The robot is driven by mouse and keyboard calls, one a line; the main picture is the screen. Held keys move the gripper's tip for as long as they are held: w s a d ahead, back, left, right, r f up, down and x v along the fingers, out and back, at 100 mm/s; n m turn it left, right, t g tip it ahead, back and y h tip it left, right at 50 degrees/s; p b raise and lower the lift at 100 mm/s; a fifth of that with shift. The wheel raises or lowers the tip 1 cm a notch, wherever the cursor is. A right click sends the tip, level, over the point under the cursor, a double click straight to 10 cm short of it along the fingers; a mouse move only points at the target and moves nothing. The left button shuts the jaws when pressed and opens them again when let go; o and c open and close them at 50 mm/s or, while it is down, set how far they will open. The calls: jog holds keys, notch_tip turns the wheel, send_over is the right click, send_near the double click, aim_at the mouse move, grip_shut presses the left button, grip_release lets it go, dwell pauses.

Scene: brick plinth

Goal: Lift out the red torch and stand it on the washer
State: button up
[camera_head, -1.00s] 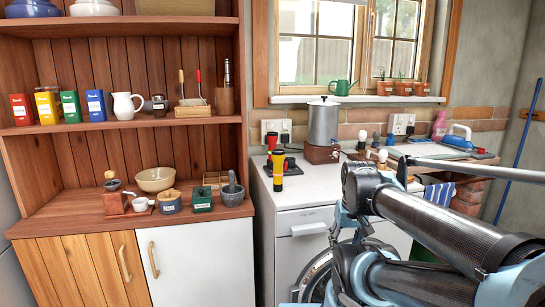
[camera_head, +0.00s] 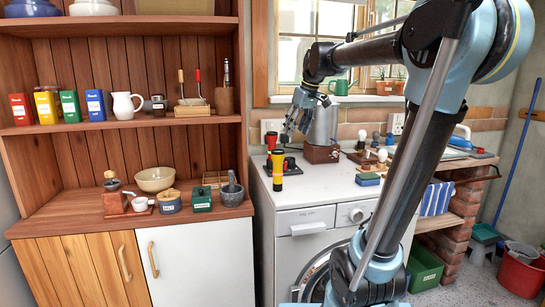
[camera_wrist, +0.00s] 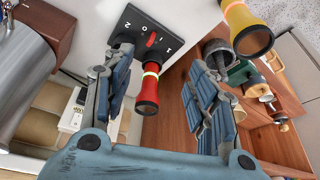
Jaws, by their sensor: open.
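The red torch (camera_wrist: 148,97) stands flared end up in the black dock (camera_wrist: 135,28), which has white number marks. In the wrist view it lies between my open fingers, with clear space to each. My gripper (camera_wrist: 160,68) is open and empty, pointing down; in the head view my gripper (camera_head: 287,136) hangs above the back left of the washer. A yellow torch (camera_wrist: 248,25) stands nearer the washer's front edge; it also shows in the head view (camera_head: 277,183), where red and dark parts overlap behind it. The white washer (camera_head: 325,185) has bare top to the right of the dock.
A metal urn (camera_head: 323,127) on a brown base stands close to the right of my gripper; it also shows in the wrist view (camera_wrist: 22,80). A wooden dresser (camera_head: 75,205) with jars and a mortar (camera_head: 232,192) stands left. Small blocks (camera_head: 369,179) lie at the washer's right.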

jog(key=n, duration=0.2)
send_near(271, 134)
jog(key=d, duration=0.2)
jog(key=w, duration=0.2)
jog(key=shift+y, duration=0.4)
jog(key=x, duration=0.7)
jog(key=a+x, duration=0.1)
jog(key=x, duration=0.3)
jog(key=shift+r, duration=0.1)
jog(key=shift+d+x, duration=0.15)
jog(key=shift+x, duration=1.15)
jog(key=shift+d+x, duration=0.2)
jog(key=shift+x, duration=1.1)
jog(key=c, duration=1.2)
